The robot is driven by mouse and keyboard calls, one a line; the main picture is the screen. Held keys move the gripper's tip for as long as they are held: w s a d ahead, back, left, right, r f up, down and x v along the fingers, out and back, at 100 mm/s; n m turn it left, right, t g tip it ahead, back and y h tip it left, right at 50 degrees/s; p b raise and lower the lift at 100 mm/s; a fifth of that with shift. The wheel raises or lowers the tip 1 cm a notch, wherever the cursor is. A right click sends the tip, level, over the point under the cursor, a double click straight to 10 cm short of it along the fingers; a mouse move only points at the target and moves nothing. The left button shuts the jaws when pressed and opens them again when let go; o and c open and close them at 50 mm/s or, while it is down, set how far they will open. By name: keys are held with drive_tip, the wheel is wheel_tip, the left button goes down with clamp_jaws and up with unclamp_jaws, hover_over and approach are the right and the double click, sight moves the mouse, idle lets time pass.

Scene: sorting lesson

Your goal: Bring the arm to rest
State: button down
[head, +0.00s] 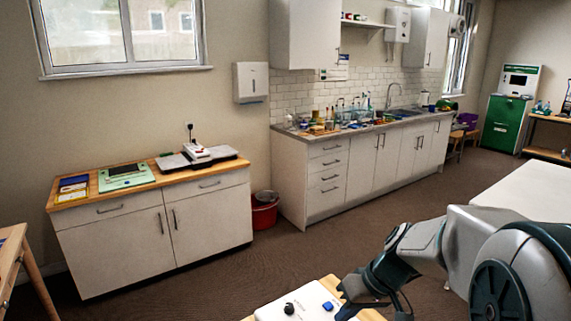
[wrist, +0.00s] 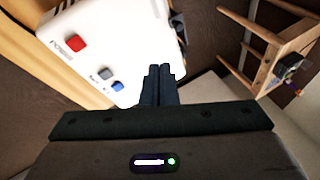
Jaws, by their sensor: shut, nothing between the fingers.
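My gripper shows in the wrist view (wrist: 160,72) with its two dark fingers together and nothing between them. It is over or beside a white device (wrist: 120,40) with a red button (wrist: 76,43), a grey button (wrist: 105,73) and a blue button (wrist: 117,86). In the head view my arm (head: 425,245) reaches in from the right, and its dark end is at the bottom beside the white device (head: 275,312). The fingertips are not clear there. I cannot tell whether the fingers touch the device.
A low cabinet (head: 150,235) with a wooden top stands at the left. A long counter (head: 340,130) with a sink and many items runs along the back wall. A red bin (head: 264,212) stands between them. A wooden stool-like frame (wrist: 280,45) is at right in the wrist view. Open floor lies between.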

drive_tip(key=s+d+r+m+t+h, duration=0.1)
drive_tip(key=s+r+h, duration=0.1)
drive_tip(key=s, duration=0.5)
drive_tip(key=s+d+r+m+h, duration=0.1)
drive_tip(key=s+m+h, duration=0.1)
drive_tip(key=s, duration=0.4)
drive_tip(key=shift+s+d+r+t+h, duration=0.25)
drive_tip(key=shift+s+r+t+h, duration=0.15)
drive_tip(key=shift+h, duration=0.2)
